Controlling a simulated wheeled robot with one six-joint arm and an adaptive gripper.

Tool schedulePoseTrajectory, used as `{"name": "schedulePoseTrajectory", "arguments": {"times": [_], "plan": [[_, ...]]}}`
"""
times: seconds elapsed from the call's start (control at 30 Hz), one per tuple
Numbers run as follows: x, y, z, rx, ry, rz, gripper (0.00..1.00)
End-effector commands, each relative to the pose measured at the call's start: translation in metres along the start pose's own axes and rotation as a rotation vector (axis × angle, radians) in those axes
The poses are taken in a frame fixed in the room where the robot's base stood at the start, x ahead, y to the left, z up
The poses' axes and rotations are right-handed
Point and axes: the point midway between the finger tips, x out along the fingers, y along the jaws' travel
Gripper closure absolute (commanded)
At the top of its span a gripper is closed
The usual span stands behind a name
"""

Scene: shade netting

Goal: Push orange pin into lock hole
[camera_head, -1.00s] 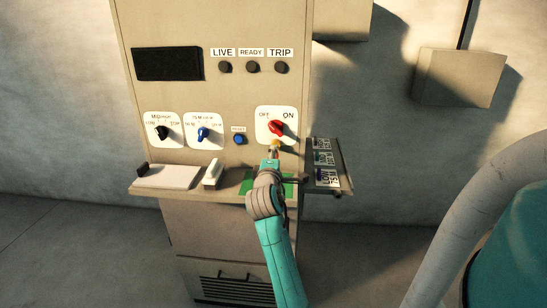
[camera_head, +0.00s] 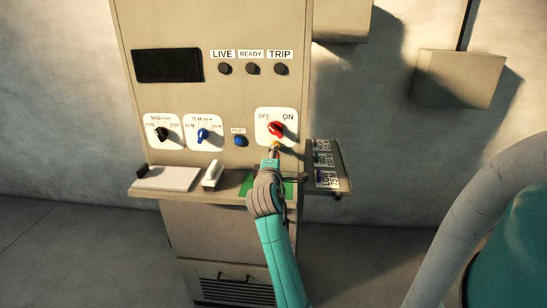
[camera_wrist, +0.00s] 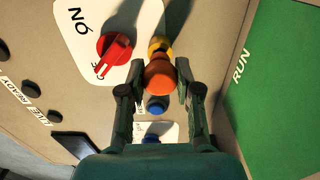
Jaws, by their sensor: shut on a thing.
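The orange pin (camera_wrist: 160,76) is between the two fingers of my gripper (camera_wrist: 160,88), which is shut on it. In the wrist view the pin's far end meets or overlaps a yellow round part (camera_wrist: 161,46) at the panel, just beside the red OFF/ON knob (camera_wrist: 115,47). The lock hole itself is not visible; whether the pin's tip is inside anything is hidden. In the head view my gripper (camera_head: 272,158) is close to the panel, just below the red knob (camera_head: 275,129).
A blue button (camera_head: 240,141) and a blue knob (camera_head: 203,135) sit left of the gripper. A shelf with a green mat (camera_head: 288,188) lies beneath. A side tray with labelled tags (camera_head: 325,160) is to the right. A white pad (camera_head: 166,178) lies at left.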

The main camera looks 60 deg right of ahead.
Motion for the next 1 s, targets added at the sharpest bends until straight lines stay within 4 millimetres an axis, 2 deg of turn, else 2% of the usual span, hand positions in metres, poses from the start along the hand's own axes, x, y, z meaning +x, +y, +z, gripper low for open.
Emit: {"name": "schedulePoseTrajectory", "arguments": {"times": [0.33,0.9,0.93,1.0], "plan": [[0.001,0.000,0.000,0.000,0.000,0.000,1.00],[0.015,0.000,0.001,0.000,-0.001,0.000,1.00],[0.015,0.000,0.001,0.000,-0.001,0.000,0.62],[0.015,0.000,0.001,0.000,-0.001,0.000,0.45]]}}
